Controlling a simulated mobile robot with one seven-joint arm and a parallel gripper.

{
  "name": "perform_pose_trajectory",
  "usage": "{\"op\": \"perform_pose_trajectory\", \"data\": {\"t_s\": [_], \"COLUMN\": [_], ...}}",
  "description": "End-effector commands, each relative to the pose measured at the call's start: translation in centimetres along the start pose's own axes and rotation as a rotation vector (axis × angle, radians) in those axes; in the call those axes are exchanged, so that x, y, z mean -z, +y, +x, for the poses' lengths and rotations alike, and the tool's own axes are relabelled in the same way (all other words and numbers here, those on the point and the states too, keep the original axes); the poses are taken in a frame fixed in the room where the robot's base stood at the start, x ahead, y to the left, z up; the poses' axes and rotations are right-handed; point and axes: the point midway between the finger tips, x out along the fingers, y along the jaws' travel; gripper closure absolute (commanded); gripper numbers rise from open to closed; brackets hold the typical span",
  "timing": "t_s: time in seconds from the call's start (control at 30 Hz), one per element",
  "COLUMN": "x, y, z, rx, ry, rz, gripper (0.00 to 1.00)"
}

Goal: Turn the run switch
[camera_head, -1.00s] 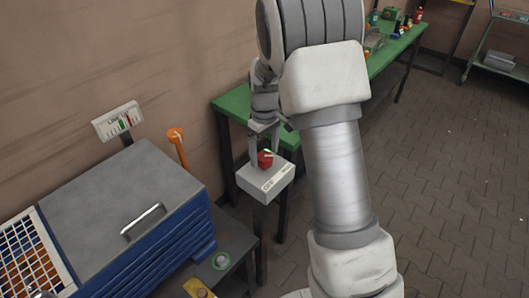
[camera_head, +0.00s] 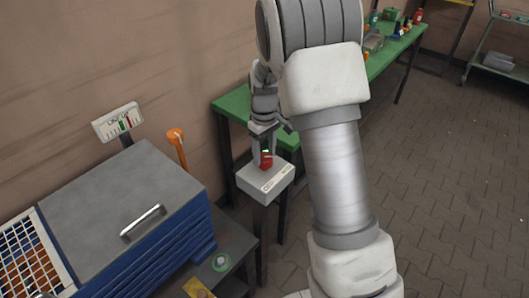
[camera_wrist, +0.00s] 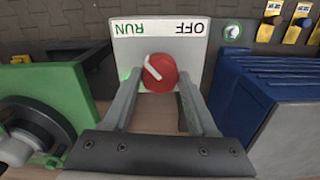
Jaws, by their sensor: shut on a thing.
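The run switch is a red round knob (camera_wrist: 160,73) with a white pointer bar, on a pale grey box (camera_head: 262,182) on a post. In the wrist view the box face (camera_wrist: 185,45) reads RUN at left and OFF at right, upside down. The white bar slants up and left, toward the RUN side. My gripper (camera_head: 266,152) reaches down from above and is shut on the red knob, one finger on each side. The fingers hide part of the knob in the head view.
A blue drawer cabinet (camera_head: 165,235) with a grey top stands left of the switch box. An orange-handled tool (camera_head: 177,147) stands behind it. A green bench (camera_head: 235,103) runs along the wall. Open paved floor (camera_head: 440,180) lies to the right.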

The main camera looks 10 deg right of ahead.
Motion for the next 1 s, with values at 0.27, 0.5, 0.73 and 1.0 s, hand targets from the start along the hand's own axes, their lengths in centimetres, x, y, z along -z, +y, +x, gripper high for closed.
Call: {"op": "perform_pose_trajectory", "data": {"t_s": [0.27, 0.5, 0.73, 1.0], "x": [0.04, 0.05, 0.06, 0.06], "y": [0.02, 0.02, -0.03, 0.04], "z": [-0.15, -0.21, -0.21, -0.23], "rx": [0.0, 0.0, 0.0, 0.0], "ry": [0.001, 0.001, 0.001, 0.002], "rz": [0.129, 0.339, 0.557, 0.815], "gripper": [0.98, 0.98, 0.98, 0.98]}}
